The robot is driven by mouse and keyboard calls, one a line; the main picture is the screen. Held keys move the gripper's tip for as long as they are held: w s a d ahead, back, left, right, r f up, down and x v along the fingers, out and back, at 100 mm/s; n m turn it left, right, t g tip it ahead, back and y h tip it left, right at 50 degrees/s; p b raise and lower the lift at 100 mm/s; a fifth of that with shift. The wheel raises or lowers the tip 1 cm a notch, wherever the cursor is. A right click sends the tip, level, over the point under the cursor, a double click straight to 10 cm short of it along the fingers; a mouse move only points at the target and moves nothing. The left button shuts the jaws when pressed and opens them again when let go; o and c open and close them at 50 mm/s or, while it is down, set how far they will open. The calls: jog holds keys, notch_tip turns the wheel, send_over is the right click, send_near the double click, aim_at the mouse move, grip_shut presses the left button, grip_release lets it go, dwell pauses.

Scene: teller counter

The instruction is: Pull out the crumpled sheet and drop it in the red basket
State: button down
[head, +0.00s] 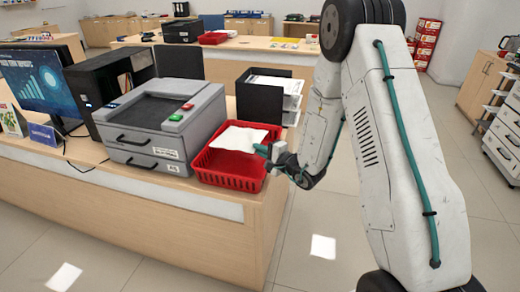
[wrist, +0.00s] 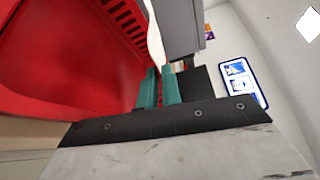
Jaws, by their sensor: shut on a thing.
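The crumpled white sheet (head: 238,137) is above the red basket (head: 228,180), over its back part in the head view. My gripper (head: 262,150) is at the right side of the basket, its green fingers shut on the sheet's right edge. In the wrist view my green fingers (wrist: 158,88) are close together on the pale sheet (wrist: 178,28), which stretches beyond them. The red basket (wrist: 60,60) fills the left of that view. The sheet hides part of the basket's inside.
A grey printer (head: 160,125) with drawers stands left of the basket. A black file holder (head: 258,103) and white trays (head: 292,98) stand behind it. The counter's right end (head: 280,190) is close to the basket. Open floor (head: 330,200) lies to the right.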

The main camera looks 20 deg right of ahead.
jog(key=c, duration=1.5)
grip_release()
jog(key=shift+s, duration=0.1)
jog(key=v, duration=0.7)
jog(key=shift+s, duration=0.3)
